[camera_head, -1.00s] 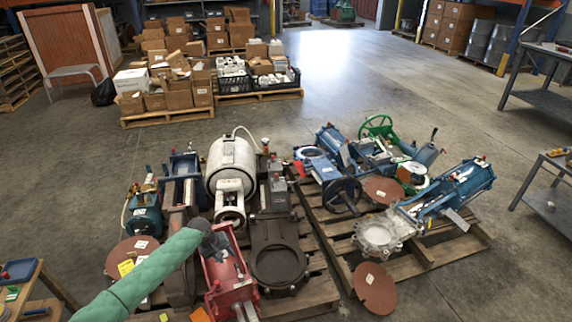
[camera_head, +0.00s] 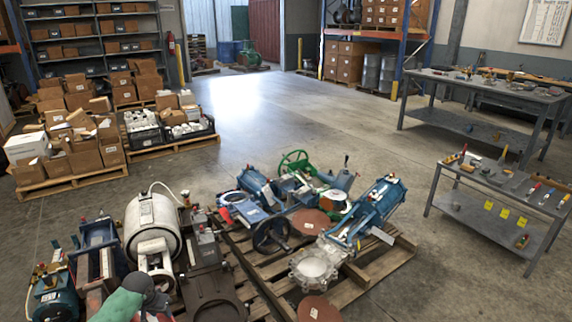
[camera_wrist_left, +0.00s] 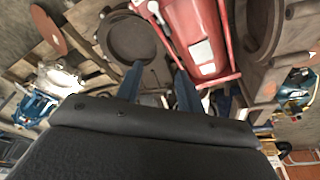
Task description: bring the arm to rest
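My left arm (camera_head: 122,303), in a green sleeve, comes in at the bottom left of the head view. It ends in a dark wrist over the left pallet's valves; its fingers are hidden there. In the left wrist view my left gripper (camera_wrist_left: 158,86) shows two blue-grey fingers spread apart with nothing held between them. A red valve part (camera_wrist_left: 195,35) and a dark round-mouthed valve (camera_wrist_left: 130,38) lie beyond the fingers. My right gripper is in neither view.
A white cylindrical actuator (camera_head: 152,222) and a blue motor (camera_head: 55,296) stand near my left arm. The right pallet (camera_head: 398,258) bears blue valves and a green handwheel (camera_head: 294,162). A tool bench (camera_head: 490,185) stands at right. Open concrete floor (camera_head: 290,115) lies beyond.

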